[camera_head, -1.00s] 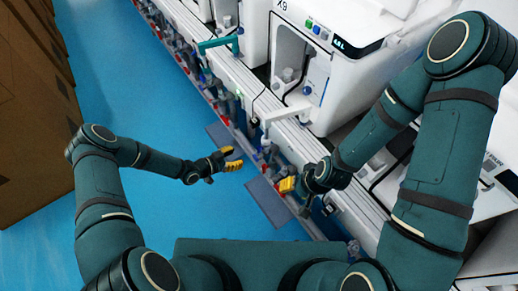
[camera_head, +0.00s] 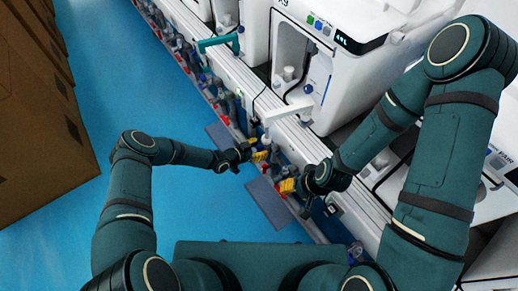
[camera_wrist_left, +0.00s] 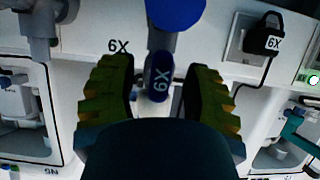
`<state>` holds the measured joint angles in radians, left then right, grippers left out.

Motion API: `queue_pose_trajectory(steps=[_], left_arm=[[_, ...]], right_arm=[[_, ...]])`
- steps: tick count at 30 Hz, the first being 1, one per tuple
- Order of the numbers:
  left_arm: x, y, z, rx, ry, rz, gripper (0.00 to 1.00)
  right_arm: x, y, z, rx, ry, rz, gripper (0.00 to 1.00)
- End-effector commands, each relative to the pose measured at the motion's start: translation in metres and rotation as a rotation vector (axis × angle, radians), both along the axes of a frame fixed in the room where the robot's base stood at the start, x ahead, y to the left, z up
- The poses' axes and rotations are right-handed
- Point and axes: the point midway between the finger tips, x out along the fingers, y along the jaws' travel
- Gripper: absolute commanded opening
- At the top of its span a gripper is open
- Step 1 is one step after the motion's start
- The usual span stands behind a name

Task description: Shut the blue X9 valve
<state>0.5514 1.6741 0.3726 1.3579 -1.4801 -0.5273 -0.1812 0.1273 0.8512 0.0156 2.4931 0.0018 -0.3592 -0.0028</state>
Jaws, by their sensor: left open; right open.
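The blue X9 valve (camera_wrist_left: 160,84) shows in the left wrist view as a dark blue handle on a grey stem, its label upside down. My left gripper (camera_wrist_left: 157,100) is open, with one yellow-padded finger on each side of the handle. Gaps show between the handle and both fingers. In the head view my left gripper (camera_head: 259,156) is at the row of pipes and valves below the machines; I cannot pick out the valve there. My right gripper (camera_head: 287,187) is lower, close to the same row. How far its fingers are apart is hard to see.
A round blue part (camera_wrist_left: 177,8) sits above the handle in the wrist view. A black plug (camera_wrist_left: 262,40) with a cable is to its right. Brown boxes (camera_head: 38,110) are at far left, with clear blue floor (camera_head: 110,60) between.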

Motion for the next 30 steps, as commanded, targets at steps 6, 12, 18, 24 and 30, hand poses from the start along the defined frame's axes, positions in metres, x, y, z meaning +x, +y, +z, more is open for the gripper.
queue_pose_trajectory(steps=[6, 12, 18, 24, 30], left_arm=[[0.0, 0.0, 0.0, 0.0, 0.0, 0.0, 0.16], [0.0, 0.0, 0.0, 0.0, 0.0, 0.0, 0.0], [0.0, 0.0, 0.001, 0.013, -0.018, 0.001, 0.0], [-0.001, -0.001, 0.002, 0.067, -0.09, 0.0, 0.0], [-0.002, -0.001, 0.001, 0.153, -0.209, -0.002, 0.0]], right_arm=[[0.0, 0.0, 0.0, 0.0, 0.0, 0.0, 0.47], [0.0, 0.0, 0.0, 0.0, 0.0, 0.0, 0.47], [0.0, 0.0, 0.003, 0.0, 0.001, 0.0, 0.47], [-0.002, 0.0, 0.011, 0.001, 0.005, 0.001, 0.47], [-0.004, 0.001, 0.021, 0.002, 0.009, 0.002, 0.47]])
